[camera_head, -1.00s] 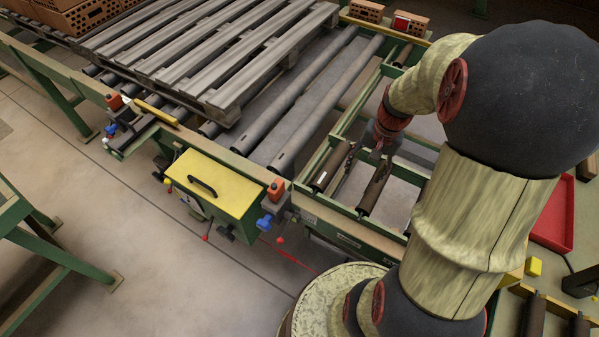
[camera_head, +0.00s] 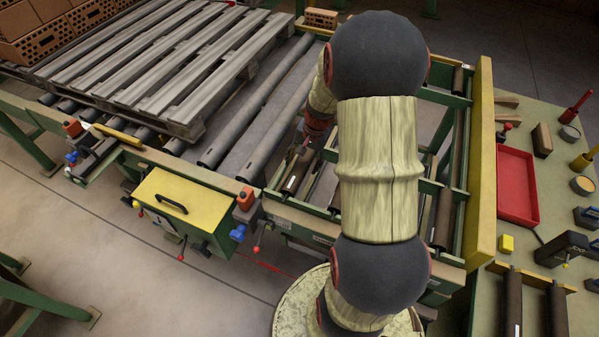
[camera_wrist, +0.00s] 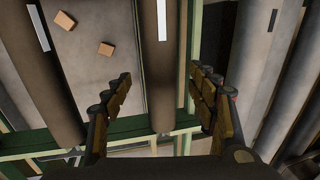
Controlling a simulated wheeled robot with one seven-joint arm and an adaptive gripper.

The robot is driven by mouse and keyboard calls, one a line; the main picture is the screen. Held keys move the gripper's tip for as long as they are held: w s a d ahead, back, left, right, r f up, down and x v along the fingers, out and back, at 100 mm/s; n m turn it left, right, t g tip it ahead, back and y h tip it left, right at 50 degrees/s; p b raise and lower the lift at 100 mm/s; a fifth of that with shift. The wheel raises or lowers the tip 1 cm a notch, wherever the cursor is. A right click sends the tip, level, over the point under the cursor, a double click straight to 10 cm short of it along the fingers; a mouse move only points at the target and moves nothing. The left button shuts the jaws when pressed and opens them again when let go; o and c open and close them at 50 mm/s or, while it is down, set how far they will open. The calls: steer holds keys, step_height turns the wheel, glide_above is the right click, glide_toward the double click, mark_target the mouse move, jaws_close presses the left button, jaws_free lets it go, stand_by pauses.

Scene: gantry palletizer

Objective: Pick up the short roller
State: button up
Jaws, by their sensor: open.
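A short dark roller (camera_wrist: 161,75) with a white label lies between the spread fingers of my gripper (camera_wrist: 161,80) in the wrist view. The gripper is open, with a finger on each side of the roller; I see no clear contact. Another short labelled roller (camera_wrist: 52,75) lies to its left. In the head view a short roller (camera_head: 295,172) shows in the green frame, left of my arm. My arm hides most of the gripper and part of the frame there.
Long grey rollers (camera_head: 262,125) and a pallet (camera_head: 175,70) lie to the left. A green crossbar (camera_wrist: 150,127) runs below the fingers in the wrist view. A yellow wall (camera_head: 482,160) and a bench with a red tray (camera_head: 517,185) and more rollers (camera_head: 513,305) stand right.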

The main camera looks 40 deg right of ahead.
steer(key=f, duration=0.3)
steer(key=shift+w+b, duration=0.3)
steer(key=shift+w, duration=0.05)
steer(key=shift+r, duration=0.1)
steer(key=c, duration=0.4)
steer(key=c, duration=1.1)
jaws_close()
